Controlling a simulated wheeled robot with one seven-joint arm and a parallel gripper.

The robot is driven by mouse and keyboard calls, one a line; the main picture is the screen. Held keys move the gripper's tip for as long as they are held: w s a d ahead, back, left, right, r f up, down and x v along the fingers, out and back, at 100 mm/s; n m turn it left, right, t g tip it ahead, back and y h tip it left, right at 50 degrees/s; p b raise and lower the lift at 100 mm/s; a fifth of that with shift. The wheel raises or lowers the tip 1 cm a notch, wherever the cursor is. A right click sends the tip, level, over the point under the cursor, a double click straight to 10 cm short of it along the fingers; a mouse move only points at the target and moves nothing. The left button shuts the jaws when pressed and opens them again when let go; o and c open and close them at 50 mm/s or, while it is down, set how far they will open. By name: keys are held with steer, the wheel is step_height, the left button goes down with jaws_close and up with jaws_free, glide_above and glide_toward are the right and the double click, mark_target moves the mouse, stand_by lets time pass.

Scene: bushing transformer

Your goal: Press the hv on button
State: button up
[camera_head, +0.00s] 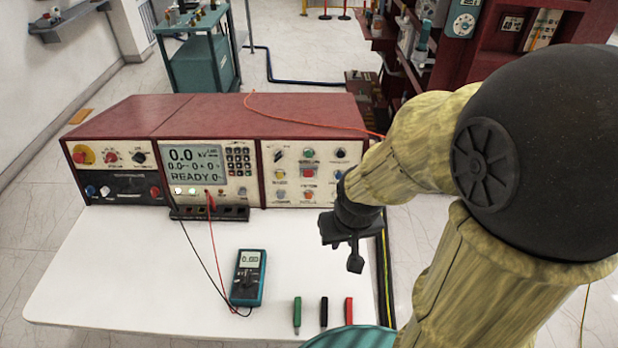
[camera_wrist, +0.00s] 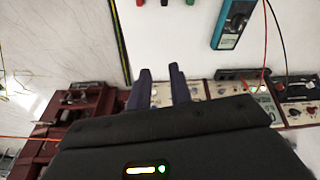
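The hv on button is not clearly identifiable, because the panel labels are too small to read. The right control panel (camera_head: 292,182) carries several candidates. These include a green button (camera_head: 308,153), a red one (camera_head: 308,172) and an orange one (camera_head: 308,194), with knobs beside them. My gripper (camera_head: 343,247) hangs in front of and below the panel's right end, over the white table, apart from the buttons. In the wrist view its two dark fingers (camera_wrist: 160,76) are apart with nothing between them. They overlap the upside-down panel there and hide part of it.
The white table (camera_head: 150,270) holds a teal multimeter (camera_head: 248,277) with red and black leads. Green (camera_head: 297,315), black (camera_head: 323,312) and red (camera_head: 348,311) clips lie near the front edge. The display unit (camera_head: 195,165) reads READY. A red shelf (camera_head: 500,60) stands behind my arm.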

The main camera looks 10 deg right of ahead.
jaws_close()
stand_by(1.4)
